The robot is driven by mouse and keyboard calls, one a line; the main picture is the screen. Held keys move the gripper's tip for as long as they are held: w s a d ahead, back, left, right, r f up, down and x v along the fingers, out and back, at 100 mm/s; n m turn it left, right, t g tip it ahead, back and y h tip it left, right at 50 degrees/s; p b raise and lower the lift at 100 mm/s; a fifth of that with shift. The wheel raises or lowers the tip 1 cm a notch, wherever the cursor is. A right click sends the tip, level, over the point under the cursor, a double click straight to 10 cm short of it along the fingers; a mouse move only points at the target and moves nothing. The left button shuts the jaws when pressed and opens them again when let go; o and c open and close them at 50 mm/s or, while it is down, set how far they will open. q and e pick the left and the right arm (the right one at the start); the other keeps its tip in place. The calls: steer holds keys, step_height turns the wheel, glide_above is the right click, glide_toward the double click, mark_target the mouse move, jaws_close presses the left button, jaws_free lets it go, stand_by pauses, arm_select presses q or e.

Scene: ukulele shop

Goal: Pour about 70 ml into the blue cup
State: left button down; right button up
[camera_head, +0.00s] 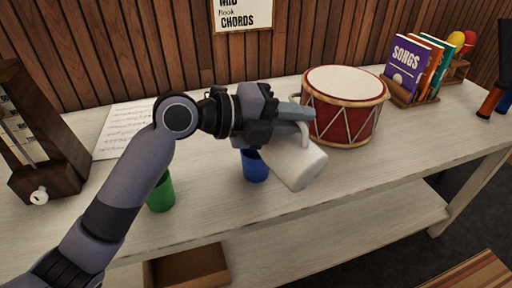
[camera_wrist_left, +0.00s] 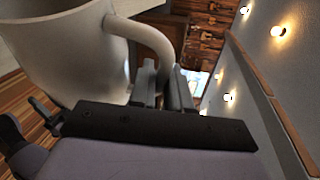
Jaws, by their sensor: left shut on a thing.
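The blue cup (camera_head: 255,168) stands upright on the pale wooden table, in front of my left gripper. A white jug (camera_head: 299,167) is tilted in the air just right of the cup and overlaps its edge in the head view. My left gripper (camera_head: 300,122) is shut on the jug's handle. In the left wrist view the jug (camera_wrist_left: 72,55) fills the upper left, and its handle (camera_wrist_left: 150,40) runs to the fingers. No liquid or stream is visible, and the cup's inside is mostly hidden.
A green cup (camera_head: 160,192) stands left of the blue cup, partly behind my arm. A red drum (camera_head: 343,108) stands behind the jug. A metronome (camera_head: 40,140) and sheet music (camera_head: 118,130) are at left; a songbook rack (camera_head: 412,98) is at right. The table's front right is clear.

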mark_target(315, 155)
arm_select(q)
steer(key=shift+w+r, duration=0.1)
steer(key=shift+r, duration=0.05)
stand_by(0.3)
steer(key=s+d, duration=0.1)
steer(key=s+d+f+m+p, duration=0.1)
steer(key=s, duration=0.1)
steer(key=shift+f+y, duration=0.15)
steer(key=shift+y, duration=0.25)
steer(key=shift+s+d+f+m+t+y+b, duration=0.1)
steer(key=shift+d+f+m+t+y+b, duration=0.05)
steer(key=shift+f+m+b, duration=0.25)
steer(key=shift+s+d+f+m+t+y+b, duration=0.15)
steer(key=shift+f+m+b, duration=0.1)
steer(key=shift+f, duration=0.2)
steer(key=shift+s+d+f+m+t+y+b, duration=0.15)
steer(key=shift+s+f+m, duration=0.1)
steer(key=shift+f, duration=0.15)
steer(key=shift+s+d+f+m+t+y+b, duration=0.1)
steer(key=shift+d+f+m+t+y+b, duration=0.1)
steer(key=shift+f, duration=0.25)
